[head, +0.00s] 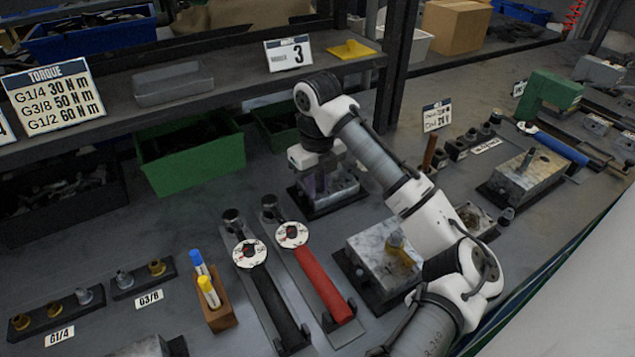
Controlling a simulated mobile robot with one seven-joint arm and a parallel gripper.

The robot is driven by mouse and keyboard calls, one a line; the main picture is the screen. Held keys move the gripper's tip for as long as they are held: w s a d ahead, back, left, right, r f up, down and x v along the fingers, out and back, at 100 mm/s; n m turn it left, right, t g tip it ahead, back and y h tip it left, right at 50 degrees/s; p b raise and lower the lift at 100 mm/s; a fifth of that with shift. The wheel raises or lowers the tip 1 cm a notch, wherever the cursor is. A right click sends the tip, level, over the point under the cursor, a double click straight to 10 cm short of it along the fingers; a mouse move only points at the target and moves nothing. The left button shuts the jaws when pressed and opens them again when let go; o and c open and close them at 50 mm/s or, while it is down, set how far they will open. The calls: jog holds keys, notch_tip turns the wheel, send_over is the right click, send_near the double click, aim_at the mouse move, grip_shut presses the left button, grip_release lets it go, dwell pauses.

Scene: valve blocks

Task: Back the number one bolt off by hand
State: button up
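My gripper (319,178) points down over a metal valve block (338,193) at the back middle of the bench. Its fingers reach the top of the block and are small and dark here, so I cannot tell whether they are open or shut. No bolt shows on that block; my gripper covers part of its top. A second valve block (368,252) stands nearer, with a brass fitting (399,247) on top, partly behind my arm. A third block (525,172) is at the right with a dark upright bolt. No number one marking is legible on any bolt.
Two torque wrenches, black-handled (272,303) and red-handled (322,284), lie in front. Left of them are a wooden marker holder (217,308) and fitting racks (50,312). A shelf (225,85) overhangs behind my gripper, with a post (393,70) at its right end.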

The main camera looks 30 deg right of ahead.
aim_at(317, 190)
jog(key=o, duration=0.4)
jog(key=shift+o, duration=0.2)
notch_tip(317, 190, up, 14)
jog(key=shift+p, duration=0.3)
